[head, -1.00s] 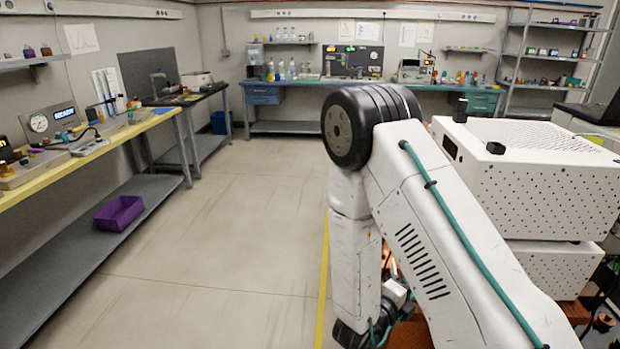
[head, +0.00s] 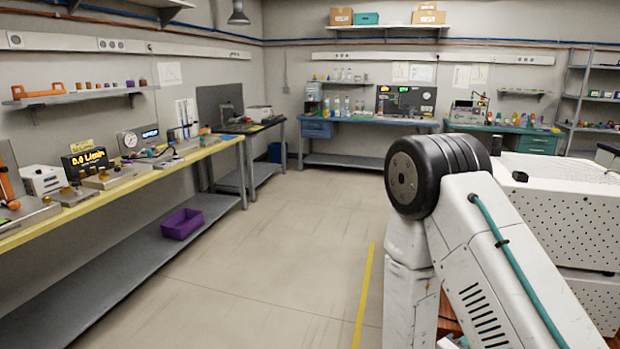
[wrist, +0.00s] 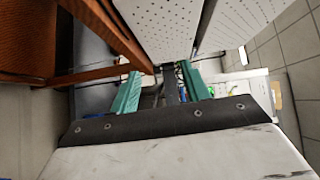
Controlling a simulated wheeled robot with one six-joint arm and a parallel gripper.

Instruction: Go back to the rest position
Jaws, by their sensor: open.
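My gripper (wrist: 161,86) shows in the wrist view as two teal fingers set apart. I see nothing held between them. Beyond the fingers are dark parts and cables, too small to make out. White perforated boxes hang close above the fingers, and a rust-brown beam (wrist: 110,35) is at the upper left. I cannot tell whether anything touches the fingers. In the head view my white arm, with a black joint and a teal hose, fills the lower right. My gripper is out of sight there.
A yellow-topped bench (head: 130,189) with instruments runs along the left, with a purple bin (head: 182,224) on its lower shelf. A blue bench (head: 372,122) stands at the back wall. A white perforated box (head: 565,215) is right beside my arm. The middle floor is clear, with a yellow line (head: 363,300).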

